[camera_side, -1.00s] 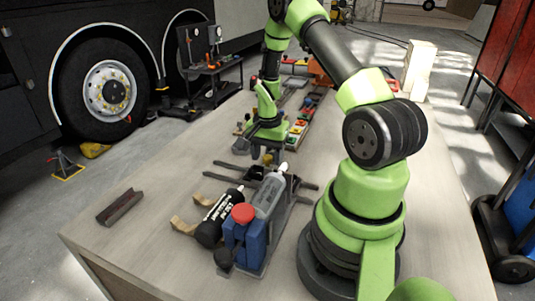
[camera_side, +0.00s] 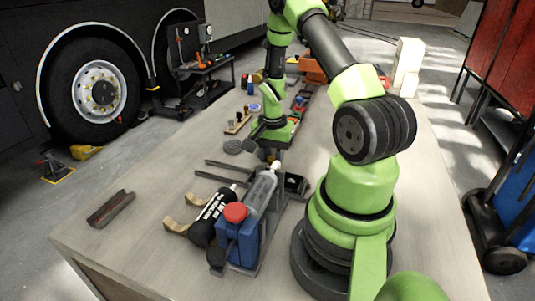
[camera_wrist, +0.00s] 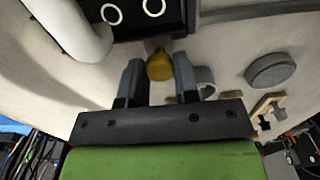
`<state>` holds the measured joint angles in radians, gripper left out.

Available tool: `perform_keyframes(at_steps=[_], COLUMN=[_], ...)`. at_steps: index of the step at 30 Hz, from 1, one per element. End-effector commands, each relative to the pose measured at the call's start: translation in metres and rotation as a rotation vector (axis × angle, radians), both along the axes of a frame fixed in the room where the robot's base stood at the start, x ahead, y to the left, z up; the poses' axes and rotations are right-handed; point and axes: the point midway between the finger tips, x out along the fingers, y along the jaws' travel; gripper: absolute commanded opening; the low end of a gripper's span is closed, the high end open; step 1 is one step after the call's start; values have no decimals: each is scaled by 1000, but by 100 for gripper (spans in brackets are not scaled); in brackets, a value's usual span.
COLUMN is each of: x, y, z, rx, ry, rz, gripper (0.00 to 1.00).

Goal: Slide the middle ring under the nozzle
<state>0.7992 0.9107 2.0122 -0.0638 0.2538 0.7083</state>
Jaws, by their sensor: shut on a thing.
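The dark slider (camera_wrist: 132,32) shows two white rings, a left one (camera_wrist: 112,13) and a right one (camera_wrist: 153,7); the frame's top edge cuts it off, so I cannot tell which is the middle ring. A yellow knob (camera_wrist: 160,66) stands at its near edge. My gripper (camera_wrist: 159,68) is shut on this knob. The pale cartridge (camera_wrist: 70,25) lies at the wrist view's left. My gripper (camera_side: 271,154) is just behind the nozzle. I cannot tell which ring is under it.
A rail (camera_wrist: 255,11) runs right of the slider. A grey disc (camera_wrist: 270,70) lies on the bench beyond my right finger.

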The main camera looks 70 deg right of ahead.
Motion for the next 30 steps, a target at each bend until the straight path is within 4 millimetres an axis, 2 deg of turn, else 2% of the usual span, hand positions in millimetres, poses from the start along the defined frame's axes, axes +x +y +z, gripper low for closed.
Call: perform_keyframes(at_steps=[2, 3, 6, 17, 20, 30], x=[1, 1, 1, 1, 1, 1], y=[0, 0, 0, -1, -1, -1], z=[0, 0, 0, 5, 16, 78], rx=[-2, -2, -2, -2, -4, -6], ry=[-2, -2, -2, -2, -4, -6], rz=[1, 1, 1, 0, -1, 0], gripper=[0, 31, 54, 55, 55, 55])
